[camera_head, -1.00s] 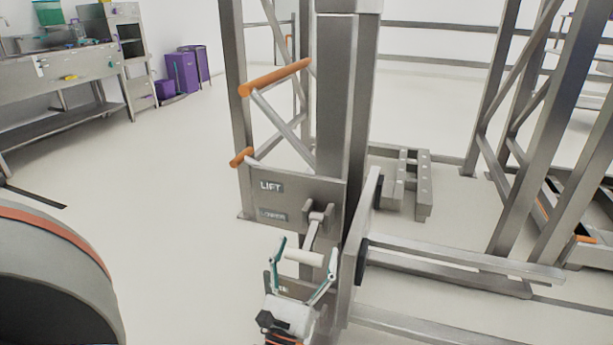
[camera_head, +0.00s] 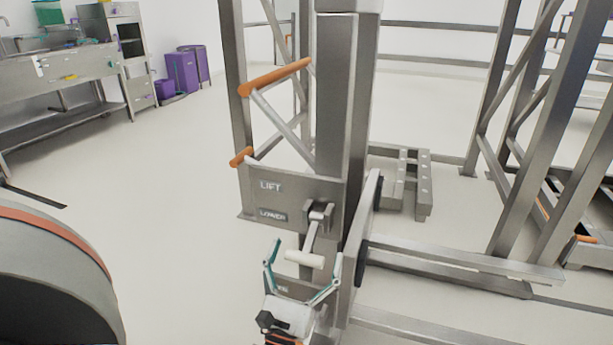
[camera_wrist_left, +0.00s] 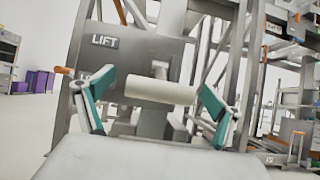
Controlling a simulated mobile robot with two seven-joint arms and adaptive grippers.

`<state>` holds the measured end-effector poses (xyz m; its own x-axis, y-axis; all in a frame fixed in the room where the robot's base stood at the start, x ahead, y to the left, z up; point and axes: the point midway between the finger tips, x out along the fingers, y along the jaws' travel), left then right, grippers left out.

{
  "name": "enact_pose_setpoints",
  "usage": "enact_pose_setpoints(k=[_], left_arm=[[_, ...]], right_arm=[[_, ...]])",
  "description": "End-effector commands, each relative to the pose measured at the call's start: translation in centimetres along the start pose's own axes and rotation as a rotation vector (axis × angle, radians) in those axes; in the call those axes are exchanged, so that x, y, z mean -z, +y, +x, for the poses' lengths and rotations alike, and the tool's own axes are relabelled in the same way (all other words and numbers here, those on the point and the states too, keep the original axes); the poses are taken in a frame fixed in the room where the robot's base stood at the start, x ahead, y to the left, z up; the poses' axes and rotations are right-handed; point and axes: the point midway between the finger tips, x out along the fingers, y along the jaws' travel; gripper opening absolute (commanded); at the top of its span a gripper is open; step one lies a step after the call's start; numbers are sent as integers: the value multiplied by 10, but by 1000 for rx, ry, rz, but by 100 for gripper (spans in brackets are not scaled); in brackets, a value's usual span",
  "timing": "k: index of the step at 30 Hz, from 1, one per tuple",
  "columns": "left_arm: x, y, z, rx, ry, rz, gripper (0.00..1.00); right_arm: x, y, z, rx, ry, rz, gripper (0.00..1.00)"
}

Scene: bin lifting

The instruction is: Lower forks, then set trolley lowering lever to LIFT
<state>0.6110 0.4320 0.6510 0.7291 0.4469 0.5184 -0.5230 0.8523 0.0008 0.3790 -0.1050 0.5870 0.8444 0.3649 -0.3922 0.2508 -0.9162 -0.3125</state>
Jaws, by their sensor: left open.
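The lowering lever (camera_head: 312,236) hangs down from its pivot on the trolley's steel plate, with its white handle (camera_head: 304,259) below the LOWER label (camera_head: 272,215). The LIFT label (camera_head: 271,186) is higher on the plate and also shows in the wrist view (camera_wrist_left: 105,41). A further label below is mostly hidden. My left gripper (camera_head: 303,265) is open, with one teal finger at each end of the handle. In the wrist view the handle (camera_wrist_left: 160,90) lies crosswise between the spread fingers. I cannot tell which parts are the forks. My right gripper is out of view.
Orange-gripped bars (camera_head: 275,77) stand out from the trolley above the plate. Steel beams (camera_head: 450,262) run right from the mast (camera_head: 340,100). A steel rack (camera_head: 545,150) stands at right. The floor at left (camera_head: 150,190) is clear; purple bins (camera_head: 182,72) stand at the back.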

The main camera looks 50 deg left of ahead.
Motion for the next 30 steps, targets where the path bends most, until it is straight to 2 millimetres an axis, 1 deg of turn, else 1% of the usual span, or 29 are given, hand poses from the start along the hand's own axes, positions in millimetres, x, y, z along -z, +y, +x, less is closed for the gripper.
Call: enact_pose_setpoints(k=[2, 5, 8, 15, 21, 25, 30], left_arm=[[0, 0, -2, 0, 0, 0, 93], [0, 0, -10, 1, 2, 0, 93], [1, 0, -26, 1, 4, 1, 93], [1, 0, -76, 1, 4, 2, 93], [1, 0, -107, 0, 2, 2, 93], [0, 0, -117, 0, 1, 0, 93], [0, 0, -120, 0, 0, 0, 93]], right_arm=[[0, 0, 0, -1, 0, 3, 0], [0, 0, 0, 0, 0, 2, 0], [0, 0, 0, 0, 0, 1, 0], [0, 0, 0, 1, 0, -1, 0], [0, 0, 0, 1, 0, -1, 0], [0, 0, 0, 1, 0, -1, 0], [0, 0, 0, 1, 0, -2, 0]])
